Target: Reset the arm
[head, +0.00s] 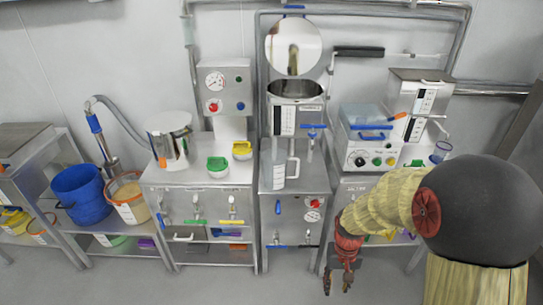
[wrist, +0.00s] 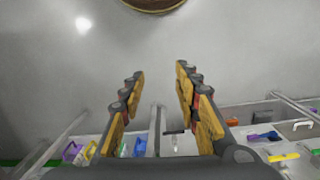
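My gripper (head: 337,281) hangs at the lower right of the head view, pointing down in front of the steel benches. In the wrist view my gripper (wrist: 160,75) shows two yellow-padded fingers apart with nothing between them. The gripper is open and empty. My arm with its yellowish cover reaches in from the right and hides part of the right bench.
A blue bucket (head: 77,193) and an orange-rimmed bucket (head: 130,205) stand at the left. A measuring jug (head: 272,169) stands at the middle station (head: 294,208). A control box (head: 368,145) sits on the right bench. Grey floor (head: 225,285) in front is clear.

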